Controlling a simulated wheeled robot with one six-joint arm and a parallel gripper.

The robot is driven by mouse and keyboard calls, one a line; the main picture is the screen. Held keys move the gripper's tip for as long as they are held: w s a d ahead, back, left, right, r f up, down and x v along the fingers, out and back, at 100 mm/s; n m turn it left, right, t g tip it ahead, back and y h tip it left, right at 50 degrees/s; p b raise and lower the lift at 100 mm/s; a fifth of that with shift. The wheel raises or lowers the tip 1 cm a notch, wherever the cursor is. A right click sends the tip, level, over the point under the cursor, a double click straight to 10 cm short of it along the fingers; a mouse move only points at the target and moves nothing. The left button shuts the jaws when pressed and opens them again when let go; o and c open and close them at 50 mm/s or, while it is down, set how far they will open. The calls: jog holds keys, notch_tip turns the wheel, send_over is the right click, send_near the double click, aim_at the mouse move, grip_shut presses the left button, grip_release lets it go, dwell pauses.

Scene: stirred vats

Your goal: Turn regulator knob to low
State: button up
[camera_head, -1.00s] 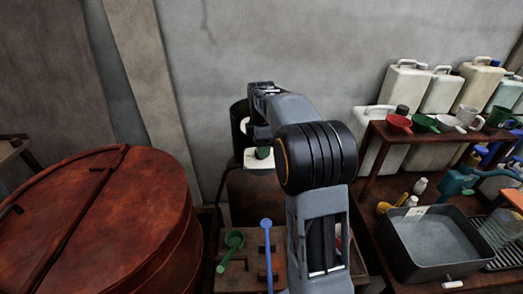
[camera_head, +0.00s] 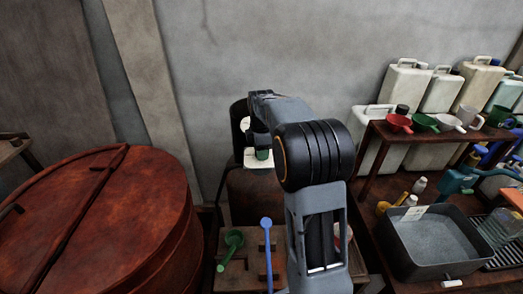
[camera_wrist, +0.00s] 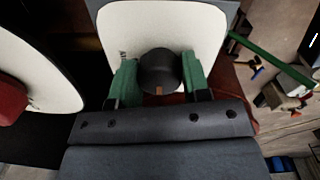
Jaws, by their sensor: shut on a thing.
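The regulator knob (camera_wrist: 160,70) is a round black knob with a small orange mark on its near edge in the wrist view. It sits on a white plate (camera_wrist: 190,22). My gripper (camera_wrist: 158,80) has green fingers, one on each side of the knob, shut on it. In the head view my gripper (camera_head: 262,154) is at the white plate (camera_head: 250,161), behind my arm. The knob is hidden there. I cannot read any setting on the plate.
A large red-brown lidded vat (camera_head: 100,220) stands at the left. A green scoop (camera_head: 233,240) and a blue-handled tool (camera_head: 267,250) stand in front. At the right are a shelf with mugs, white jerrycans (camera_head: 403,85) and a grey tray (camera_head: 435,245).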

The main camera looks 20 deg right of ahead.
jog(key=shift+c, duration=1.2)
jog(key=m, duration=0.8)
jog(key=shift+m+p, duration=0.3)
jog(key=shift+p, duration=0.05)
jog(key=m, duration=0.4)
jog(key=shift+a, duration=0.1)
jog(key=m, duration=0.5)
jog(key=shift+p, duration=0.35)
jog(key=shift+m+g, duration=0.3)
